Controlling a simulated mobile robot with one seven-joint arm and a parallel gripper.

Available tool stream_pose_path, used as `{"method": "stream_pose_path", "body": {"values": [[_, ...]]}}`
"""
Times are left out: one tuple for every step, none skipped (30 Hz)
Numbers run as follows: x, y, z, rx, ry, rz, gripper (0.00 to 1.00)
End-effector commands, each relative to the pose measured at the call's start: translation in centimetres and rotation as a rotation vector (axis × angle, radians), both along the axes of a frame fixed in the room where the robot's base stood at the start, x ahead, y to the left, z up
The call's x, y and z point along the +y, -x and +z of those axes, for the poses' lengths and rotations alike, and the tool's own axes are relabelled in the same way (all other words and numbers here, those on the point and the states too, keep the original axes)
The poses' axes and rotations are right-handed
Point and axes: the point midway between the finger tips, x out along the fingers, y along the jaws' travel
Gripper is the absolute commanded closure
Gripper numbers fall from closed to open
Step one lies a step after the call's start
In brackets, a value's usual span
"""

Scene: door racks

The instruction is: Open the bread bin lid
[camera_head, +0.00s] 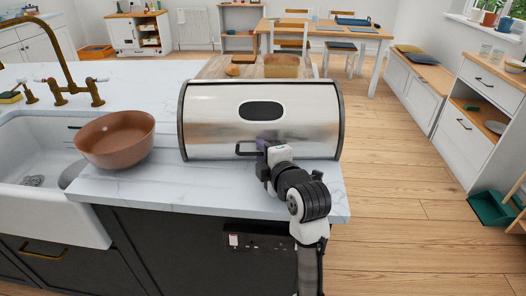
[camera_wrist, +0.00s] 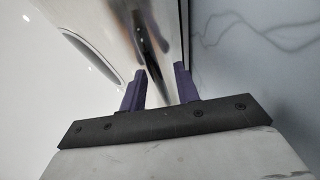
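The silver bread bin (camera_head: 210,110) stands on the white counter with its lid shut. The lid has a dark oval window (camera_head: 261,110) and a black bar handle (camera_head: 241,152) low on its front. My gripper (camera_head: 262,146) is at the right part of the handle, close to the lid. In the wrist view my gripper (camera_wrist: 160,76) has its two purple fingers apart. A dark bar, seemingly the handle or its reflection (camera_wrist: 150,52), shows between and beyond them. The wrist view also shows the shiny bin front (camera_wrist: 110,40). Contact with the handle cannot be told.
A brown bowl (camera_head: 115,139) sits left of the bin, by the sink (camera_head: 40,190) and brass tap (camera_head: 58,60). A wooden board (camera_head: 215,69) with bread (camera_head: 282,66) lies behind the bin. The marble counter (camera_head: 150,190) in front of the bin is clear.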

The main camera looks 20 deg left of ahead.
Motion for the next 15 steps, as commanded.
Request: {"method": "stream_pose_path", "body": {"values": [[0.12,-0.10,0.00,-0.001,0.001,0.000,0.69],[0.16,-0.13,-0.01,-0.001,0.000,0.000,0.69],[0.18,-0.15,-0.02,-0.001,0.000,0.000,0.69],[0.17,-0.16,-0.02,-0.001,0.000,0.000,0.69],[0.17,-0.16,-0.02,-0.001,0.000,0.000,0.69],[0.16,-0.15,-0.02,-0.001,0.000,0.000,0.69],[0.16,-0.15,-0.02,-0.001,0.000,0.000,0.69],[0.15,-0.16,-0.02,-0.001,0.000,0.000,0.69],[0.15,-0.15,-0.03,-0.001,0.000,0.000,0.70],[0.15,-0.15,-0.02,-0.001,0.000,0.000,0.74],[0.15,-0.15,-0.02,-0.001,0.000,0.000,0.78],[0.14,-0.14,-0.02,-0.001,0.000,-0.001,0.83],[0.14,-0.14,-0.02,-0.001,-0.001,0.000,0.87],[0.14,-0.14,-0.02,-0.001,-0.001,0.000,0.91],[0.13,-0.14,-0.02,-0.001,-0.001,0.000,0.96]]}}
